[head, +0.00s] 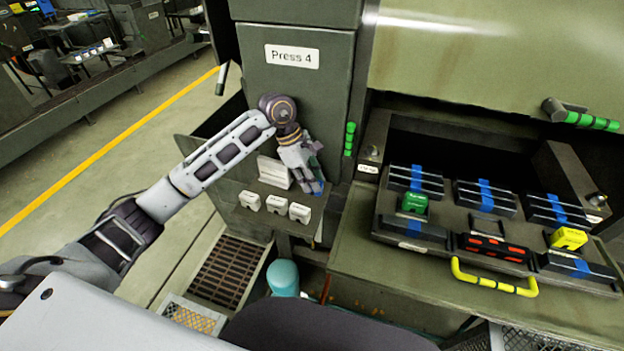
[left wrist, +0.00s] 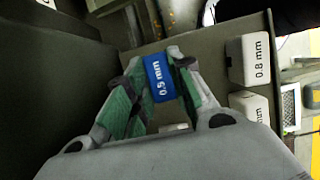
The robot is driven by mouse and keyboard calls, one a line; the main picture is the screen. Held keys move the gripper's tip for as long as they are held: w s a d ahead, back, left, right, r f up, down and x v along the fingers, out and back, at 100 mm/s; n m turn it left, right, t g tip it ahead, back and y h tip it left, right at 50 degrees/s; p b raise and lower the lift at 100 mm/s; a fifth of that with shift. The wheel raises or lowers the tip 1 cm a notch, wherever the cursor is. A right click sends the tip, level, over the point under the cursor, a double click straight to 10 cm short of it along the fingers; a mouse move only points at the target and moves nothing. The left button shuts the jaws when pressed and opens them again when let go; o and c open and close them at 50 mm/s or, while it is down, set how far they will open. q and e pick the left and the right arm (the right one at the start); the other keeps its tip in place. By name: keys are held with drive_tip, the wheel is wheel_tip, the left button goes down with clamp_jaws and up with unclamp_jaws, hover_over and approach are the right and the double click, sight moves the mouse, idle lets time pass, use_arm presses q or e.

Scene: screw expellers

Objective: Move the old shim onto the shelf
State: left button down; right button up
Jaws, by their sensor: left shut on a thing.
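My left gripper (head: 318,188) is over the shelf (head: 238,188) on the front of the Press 4 cabinet. In the left wrist view the gripper (left wrist: 160,85) is shut on a blue shim block (left wrist: 160,78) with a white mm label, its first figures hard to read. The block is between the green finger pads. The shelf (left wrist: 210,62) lies below and beyond it; whether the block touches the shelf I cannot tell. In the head view the hand mostly hides the block. My right gripper is not in view.
White blocks (head: 275,203) stand in a row on the shelf; one in the left wrist view (left wrist: 255,60) reads 0.8 mm. To the right, a tray (head: 447,222) with a yellow handle (head: 493,285) holds a green block (head: 415,202) and a yellow block (head: 567,238). A green handle (head: 349,138) is beside the cabinet.

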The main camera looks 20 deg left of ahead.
use_arm(q)
drive_tip(key=shift+f, duration=0.1)
drive_tip(key=c, duration=1.6)
unclamp_jaws()
drive_tip(key=o, duration=0.3)
drive_tip(key=shift+o, duration=0.2)
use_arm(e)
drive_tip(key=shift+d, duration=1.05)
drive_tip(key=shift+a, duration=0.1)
